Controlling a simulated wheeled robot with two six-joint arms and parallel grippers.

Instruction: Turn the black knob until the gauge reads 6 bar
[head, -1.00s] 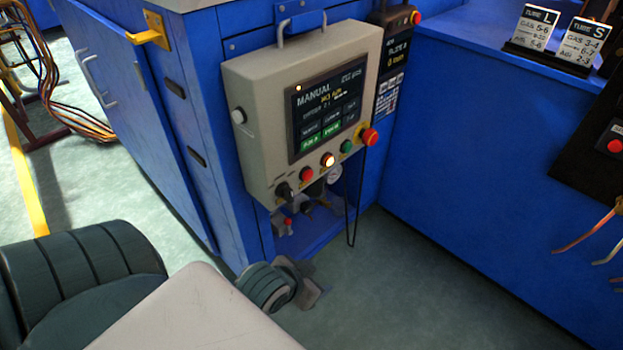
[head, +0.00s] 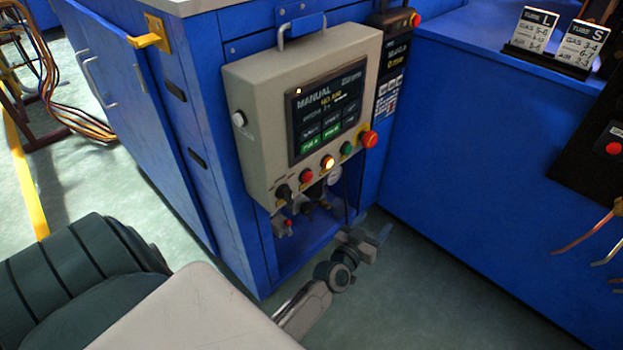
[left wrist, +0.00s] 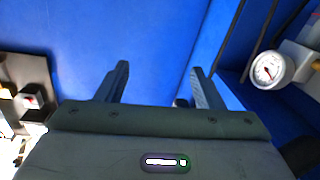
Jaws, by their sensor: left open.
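A dark fitting (head: 307,212) in the recess left of the gauge may be the black knob; I cannot tell for sure. My left gripper (head: 372,242) is in front of the recess, low and to the right, apart from the fittings. In the left wrist view its fingers (left wrist: 160,85) are open with nothing between them. My right gripper is not in view.
The grey control panel (head: 250,140) overhangs the open recess in the blue cabinet (head: 185,190). Another blue cabinet (head: 480,170) stands at the right. The floor (head: 440,300) between is clear.

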